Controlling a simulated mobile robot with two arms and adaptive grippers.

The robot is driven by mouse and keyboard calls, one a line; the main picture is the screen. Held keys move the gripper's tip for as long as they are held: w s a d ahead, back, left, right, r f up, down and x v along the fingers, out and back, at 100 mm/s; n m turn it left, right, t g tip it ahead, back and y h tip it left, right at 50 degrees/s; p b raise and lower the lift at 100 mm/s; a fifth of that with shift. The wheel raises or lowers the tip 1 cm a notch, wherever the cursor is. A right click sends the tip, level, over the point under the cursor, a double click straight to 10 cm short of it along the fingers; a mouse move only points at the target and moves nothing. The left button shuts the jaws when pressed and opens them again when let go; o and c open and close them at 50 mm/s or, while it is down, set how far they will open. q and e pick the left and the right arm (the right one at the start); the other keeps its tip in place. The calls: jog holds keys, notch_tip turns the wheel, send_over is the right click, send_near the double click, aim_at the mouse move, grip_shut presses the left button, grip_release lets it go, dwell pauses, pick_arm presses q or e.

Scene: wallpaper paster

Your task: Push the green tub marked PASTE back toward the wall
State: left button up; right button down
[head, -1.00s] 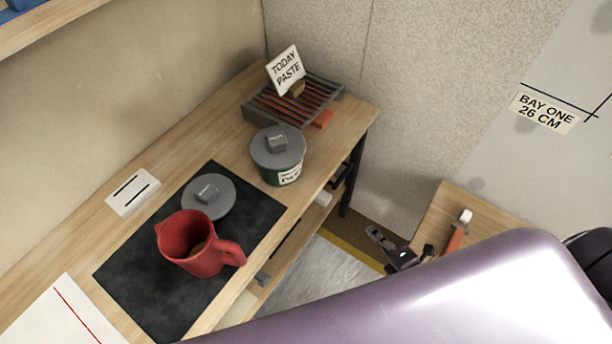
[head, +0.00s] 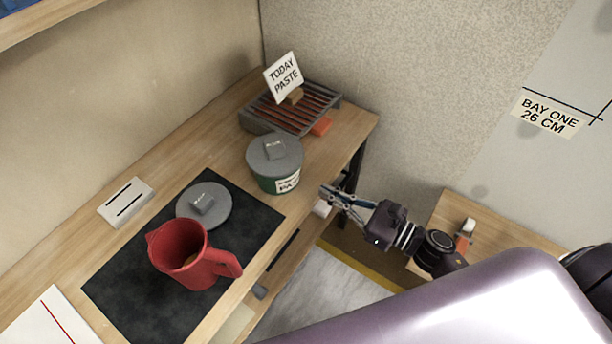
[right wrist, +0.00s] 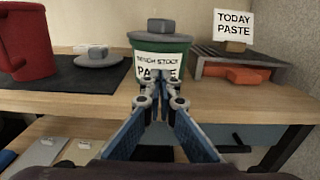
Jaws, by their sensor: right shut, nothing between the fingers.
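The green tub (head: 268,181) with a grey lid and a white PASTE label stands upright near the bench's front edge. In the right wrist view the tub (right wrist: 187,62) is straight ahead, its label reading "BENCH STOCK" above the partly covered PASTE. My right gripper (head: 326,193) is shut and empty, just off the front edge on the label side of the tub. A small gap shows between the fingertips and the tub in the head view. In the right wrist view the fingertips (right wrist: 161,76) cover the label's lower part. My left gripper is not in view.
A slatted rack (head: 262,119) with the TODAY PASTE sign (head: 283,77) and an orange block (head: 321,126) stands beyond the tub. A red jug (head: 180,250) and loose grey lid (head: 218,205) are on the dark mat (head: 130,291). Bare wood lies between tub and wall.

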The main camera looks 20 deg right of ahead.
aim_at(296, 175)
jog(key=p+x, duration=0.1)
jog(key=x, duration=0.5)
jog(key=shift+w+a+p, duration=0.25)
jog(key=shift+w+p, duration=0.1)
